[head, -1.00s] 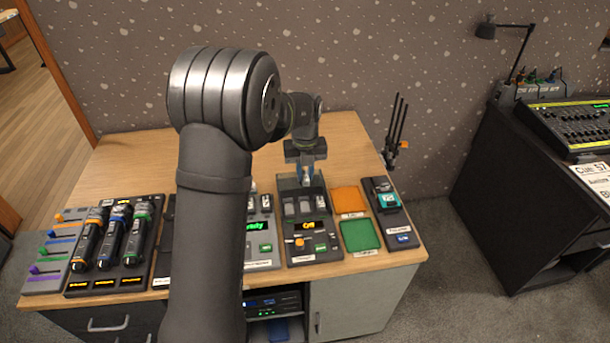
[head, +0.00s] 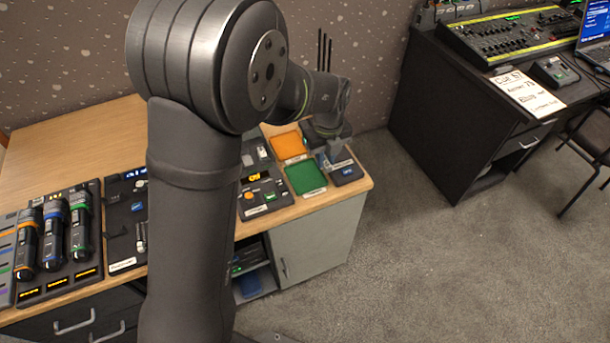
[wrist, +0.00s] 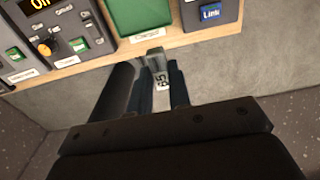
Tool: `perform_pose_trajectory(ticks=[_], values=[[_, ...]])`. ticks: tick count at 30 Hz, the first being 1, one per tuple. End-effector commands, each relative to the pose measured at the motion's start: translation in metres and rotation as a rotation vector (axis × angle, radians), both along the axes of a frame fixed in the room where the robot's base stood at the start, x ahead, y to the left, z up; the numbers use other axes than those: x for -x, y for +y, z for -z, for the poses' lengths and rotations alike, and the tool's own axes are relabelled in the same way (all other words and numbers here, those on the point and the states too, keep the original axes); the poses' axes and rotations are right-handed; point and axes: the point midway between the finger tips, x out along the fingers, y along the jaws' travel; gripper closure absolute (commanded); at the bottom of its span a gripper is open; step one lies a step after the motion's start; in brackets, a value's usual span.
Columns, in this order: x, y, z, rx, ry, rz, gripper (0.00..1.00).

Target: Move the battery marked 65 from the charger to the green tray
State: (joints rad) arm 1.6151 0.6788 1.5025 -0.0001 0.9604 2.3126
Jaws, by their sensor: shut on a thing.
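My gripper (wrist: 158,69) is shut on the battery marked 65 (wrist: 161,82), a grey block whose white label shows between the fingers in the wrist view. In the head view my gripper (head: 326,161) hangs at the right of the green tray (head: 306,178), near the device with the blue Link button. The battery is hardly visible there. The green tray also shows at the top of the wrist view (wrist: 140,13), beyond the battery, and looks empty. The charger (head: 262,205), with an amber display, stands left of the tray, partly hidden by my arm; batteries show at its back.
An orange tray (head: 289,145) lies behind the green one. The Link device (head: 347,172) is to the right of it, near the table's right edge. Handheld units in a rack (head: 60,245) stand at the left. Dark antenna rods rise behind my gripper.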

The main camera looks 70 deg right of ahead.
Motion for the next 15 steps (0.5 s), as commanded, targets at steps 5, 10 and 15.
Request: perform_pose_trajectory(ticks=[5, 10, 15], values=[[0.036, 0.012, 0.003, 0.000, 0.000, 0.002, 1.00], [0.033, 0.010, 0.011, -0.001, 0.000, -0.004, 1.00], [-0.001, -0.005, 0.034, -0.003, 0.000, -0.007, 1.00]])
